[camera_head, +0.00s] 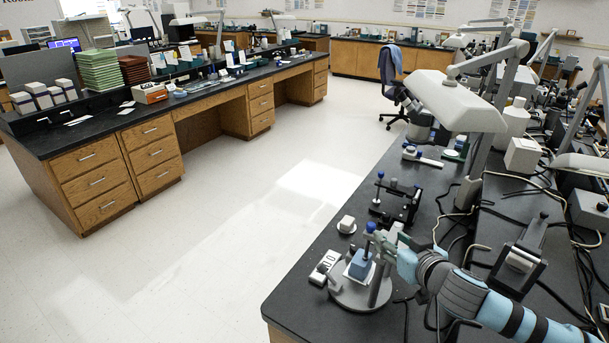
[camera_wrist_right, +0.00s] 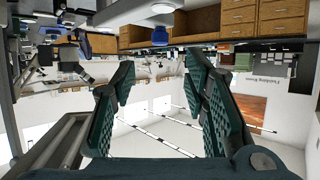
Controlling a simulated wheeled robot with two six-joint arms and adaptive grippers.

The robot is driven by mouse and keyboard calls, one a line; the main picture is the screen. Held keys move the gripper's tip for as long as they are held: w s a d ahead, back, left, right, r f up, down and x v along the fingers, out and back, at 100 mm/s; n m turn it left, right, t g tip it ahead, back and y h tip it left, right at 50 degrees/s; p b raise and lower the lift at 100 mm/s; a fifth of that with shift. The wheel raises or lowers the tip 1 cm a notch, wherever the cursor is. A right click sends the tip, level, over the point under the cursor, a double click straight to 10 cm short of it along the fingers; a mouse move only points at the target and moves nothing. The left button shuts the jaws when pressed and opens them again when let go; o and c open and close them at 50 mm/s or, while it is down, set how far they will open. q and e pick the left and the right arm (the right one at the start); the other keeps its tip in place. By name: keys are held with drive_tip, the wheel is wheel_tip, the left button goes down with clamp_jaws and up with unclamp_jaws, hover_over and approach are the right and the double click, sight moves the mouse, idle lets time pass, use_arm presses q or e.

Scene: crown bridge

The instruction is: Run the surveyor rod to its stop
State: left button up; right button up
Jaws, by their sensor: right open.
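The surveyor (camera_head: 346,300) stands near the front edge of the dark bench, with a round grey base and an upright grey column (camera_head: 380,286). A blue block (camera_head: 360,266) on a pale plate sits on its base. The thin surveyor rod (camera_head: 367,245) stands upright above the block, with a blue knob (camera_head: 370,227) on top. My right gripper (camera_head: 388,242) is just right of the rod, close to the knob; I cannot tell if it touches. In the right wrist view my right gripper (camera_wrist_right: 165,88) is open, with nothing seen between its fingers. My left gripper is not in view.
A small white block (camera_head: 346,224) and a black stand with a blue knob (camera_head: 379,176) are behind the surveyor. A pale slotted block (camera_head: 325,266) lies left of it. A white lamp head (camera_head: 455,100) hangs over the bench. Cables lie to the right.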

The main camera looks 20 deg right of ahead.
drive_tip(key=s+a+f+g, duration=0.4)
drive_tip(key=s+a+f, duration=0.2)
drive_tip(key=s+f, duration=0.45)
drive_tip(key=s+a+f+n+g+y, duration=0.25)
drive_tip(key=s+a+f+g, duration=0.4)
drive_tip(key=s+a, duration=0.6)
drive_tip(key=s+d+f, duration=0.2)
drive_tip(key=f, duration=0.9)
drive_tip(key=s+d+f, duration=0.1)
drive_tip(key=d+f, duration=0.2)
drive_tip(key=f, duration=0.8)
drive_tip(key=s+f+g, duration=0.1)
drive_tip(key=s+f, duration=1)
drive_tip(key=s, duration=0.2)
drive_tip(key=shift+s+h, duration=0.2)
drive_tip(key=shift+h, duration=0.25)
drive_tip(key=shift+f+g, duration=0.1)
drive_tip(key=shift+g, duration=0.15)
drive_tip(key=shift+c, duration=0.9)
